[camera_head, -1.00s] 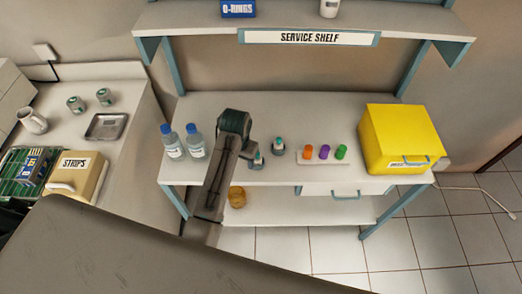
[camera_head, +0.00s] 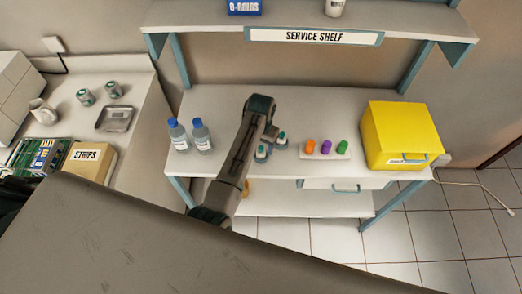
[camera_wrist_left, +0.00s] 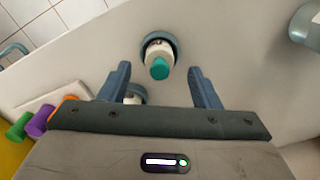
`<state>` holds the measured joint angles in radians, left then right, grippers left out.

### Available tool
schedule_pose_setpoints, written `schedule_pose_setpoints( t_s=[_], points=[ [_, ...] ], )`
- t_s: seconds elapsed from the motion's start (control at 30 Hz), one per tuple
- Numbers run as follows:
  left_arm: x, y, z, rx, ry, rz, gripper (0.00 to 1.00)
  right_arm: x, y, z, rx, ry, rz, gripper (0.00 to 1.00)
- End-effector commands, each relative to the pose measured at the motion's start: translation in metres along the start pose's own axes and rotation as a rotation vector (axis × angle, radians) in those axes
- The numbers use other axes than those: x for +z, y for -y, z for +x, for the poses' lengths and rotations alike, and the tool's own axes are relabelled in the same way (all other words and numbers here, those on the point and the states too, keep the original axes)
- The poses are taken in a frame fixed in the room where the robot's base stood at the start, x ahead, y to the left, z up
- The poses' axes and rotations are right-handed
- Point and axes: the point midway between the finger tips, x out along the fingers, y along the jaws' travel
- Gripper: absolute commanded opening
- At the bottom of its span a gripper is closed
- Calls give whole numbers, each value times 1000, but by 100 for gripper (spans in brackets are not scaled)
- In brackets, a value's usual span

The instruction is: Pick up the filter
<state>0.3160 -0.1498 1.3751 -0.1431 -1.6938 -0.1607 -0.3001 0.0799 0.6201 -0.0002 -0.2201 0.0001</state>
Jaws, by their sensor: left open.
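Two small white pieces with teal caps and dark ring bases stand on the service shelf's counter; no label tells me which is the filter. The front teal-capped piece (camera_head: 262,155) also shows in the left wrist view (camera_wrist_left: 158,60), ahead of and between the open fingers, with no visible contact. The rear teal-capped piece (camera_head: 281,142) is partly hidden by the gripper body in the wrist view. My left gripper (camera_head: 269,136) is open and empty, above and beside these two pieces. My right gripper is not in view.
A white rack (camera_head: 325,157) with orange, purple and green caps stands to the right, then a yellow box (camera_head: 398,140). Two blue-capped bottles (camera_head: 203,138) stand left. The counter (camera_head: 230,100) is clear toward the back. A grey surface (camera_head: 150,240) fills the foreground.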

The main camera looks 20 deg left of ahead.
Motion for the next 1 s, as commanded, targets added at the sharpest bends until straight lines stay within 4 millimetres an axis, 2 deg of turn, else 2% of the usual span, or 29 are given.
schedule_pose_setpoints(
  t_s=[0.07,0.23,0.5,0.73,0.77,1.0],
  points=[
    [2,-1,7,1,4,0,57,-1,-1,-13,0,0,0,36],
    [1,-1,27,0,1,-1,57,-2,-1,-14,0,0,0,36],
    [1,-1,30,0,-1,-1,57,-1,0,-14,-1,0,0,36],
    [0,-1,30,0,-1,-1,12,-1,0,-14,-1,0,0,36],
    [0,-1,30,0,-1,-1,9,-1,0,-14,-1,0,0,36],
    [0,-1,30,0,-1,-1,9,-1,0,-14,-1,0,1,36]
  ],
)
